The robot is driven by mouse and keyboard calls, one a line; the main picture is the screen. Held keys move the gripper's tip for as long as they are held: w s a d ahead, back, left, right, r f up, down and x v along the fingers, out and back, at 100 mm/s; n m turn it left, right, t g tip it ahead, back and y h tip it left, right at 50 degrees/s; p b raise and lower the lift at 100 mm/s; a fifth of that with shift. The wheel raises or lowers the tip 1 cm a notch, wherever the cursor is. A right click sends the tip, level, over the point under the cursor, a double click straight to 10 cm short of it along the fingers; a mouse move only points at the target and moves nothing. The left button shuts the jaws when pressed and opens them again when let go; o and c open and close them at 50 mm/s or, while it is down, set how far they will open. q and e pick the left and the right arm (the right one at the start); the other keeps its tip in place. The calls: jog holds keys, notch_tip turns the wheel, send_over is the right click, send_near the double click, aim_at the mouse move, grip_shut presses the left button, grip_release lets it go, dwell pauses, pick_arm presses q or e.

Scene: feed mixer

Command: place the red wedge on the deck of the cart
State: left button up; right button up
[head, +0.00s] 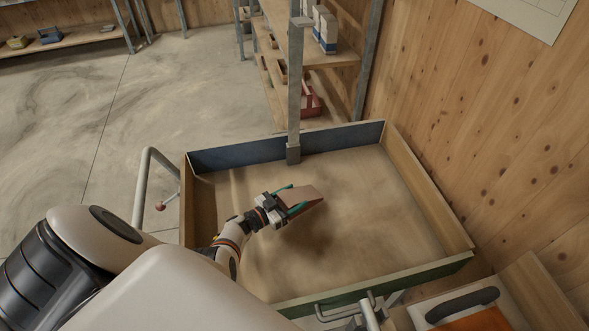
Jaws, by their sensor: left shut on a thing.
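My left gripper (290,199) is shut on a reddish-brown wedge (309,196), with one teal finger on each side of it. The wedge points to the right. It is over the middle of the cart's deck (365,210), a sand-coloured floor inside low walls. A soft shadow lies on the deck below the gripper, and the wedge seems to be a little above the surface; its underside is hidden. My right gripper is not in view.
A grey post (294,90) rises at the deck's back wall (235,153). A tubular handle (142,185) stands at the left. Shelves (325,60) stand behind, and a wooden wall (480,120) is close on the right. The deck around the wedge is bare.

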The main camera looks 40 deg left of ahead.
pick_arm(q)
jog(key=shift+f+b, duration=1.55)
jog(key=shift+f, duration=0.6)
jog(key=shift+f, duration=0.2)
jog(key=o, duration=1.2)
jog(key=shift+r, duration=0.2)
jog(key=p+v, duration=0.1)
jog(key=v, duration=0.6)
jog(key=shift+s+a, duration=0.1)
jog(key=shift+s, duration=0.15)
